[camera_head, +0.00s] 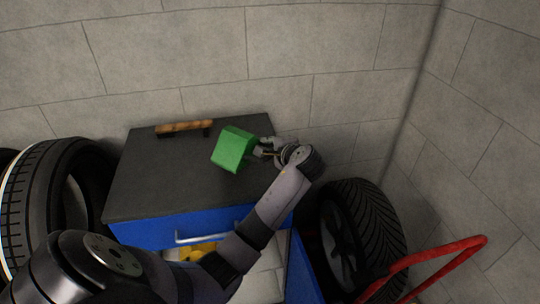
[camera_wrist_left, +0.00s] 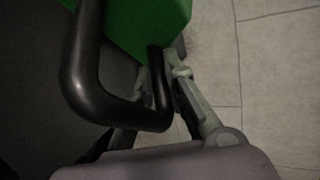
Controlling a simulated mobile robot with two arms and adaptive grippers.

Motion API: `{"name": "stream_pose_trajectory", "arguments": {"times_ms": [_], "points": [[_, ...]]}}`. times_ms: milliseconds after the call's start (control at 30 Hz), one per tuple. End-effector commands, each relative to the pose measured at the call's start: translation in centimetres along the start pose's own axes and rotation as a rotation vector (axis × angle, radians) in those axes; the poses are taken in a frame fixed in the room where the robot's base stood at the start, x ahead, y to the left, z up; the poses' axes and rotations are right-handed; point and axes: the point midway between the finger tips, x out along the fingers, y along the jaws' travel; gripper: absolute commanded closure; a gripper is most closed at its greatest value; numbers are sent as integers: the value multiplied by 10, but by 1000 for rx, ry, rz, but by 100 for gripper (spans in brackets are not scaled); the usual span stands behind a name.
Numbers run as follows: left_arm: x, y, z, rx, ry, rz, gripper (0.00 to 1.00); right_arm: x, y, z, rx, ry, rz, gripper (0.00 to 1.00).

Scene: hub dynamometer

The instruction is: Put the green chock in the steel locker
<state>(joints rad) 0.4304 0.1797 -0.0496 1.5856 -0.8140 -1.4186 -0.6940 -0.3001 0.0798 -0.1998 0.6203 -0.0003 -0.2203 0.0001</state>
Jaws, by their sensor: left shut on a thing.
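The green chock (camera_head: 234,148) is at the right part of the dark top of a blue cabinet; I cannot tell whether it touches the top. My left gripper (camera_head: 263,150) is at its right side, shut on it. In the left wrist view the green chock (camera_wrist_left: 150,25) has a black looped handle (camera_wrist_left: 85,70), with the left gripper's fingers (camera_wrist_left: 162,85) at the handle's end. The blue cabinet (camera_head: 150,232), which may be the steel locker, has a silver handle on its front and a blue panel standing out at lower right. My right gripper is not in view.
A wooden-handled brush (camera_head: 185,127) lies at the back of the cabinet top. Yellow items (camera_head: 200,250) show low at the cabinet's front, partly behind my arm. Tires stand at left (camera_head: 45,200) and right (camera_head: 365,230). A red tubular frame (camera_head: 430,262) is at lower right. Block walls close the back and right.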

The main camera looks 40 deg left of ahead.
Motion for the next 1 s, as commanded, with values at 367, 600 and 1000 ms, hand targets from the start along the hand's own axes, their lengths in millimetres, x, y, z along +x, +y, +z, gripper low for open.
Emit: {"name": "stream_pose_trajectory", "arguments": {"times_ms": [367, 600, 1000], "points": [[16, 34, -5, 0, 0, -6, 100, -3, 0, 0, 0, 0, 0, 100], [17, 36, -5, -1, 1, -7, 100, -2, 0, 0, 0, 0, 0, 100], [18, 41, -5, 0, 1, 1, 71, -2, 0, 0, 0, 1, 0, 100]]}}
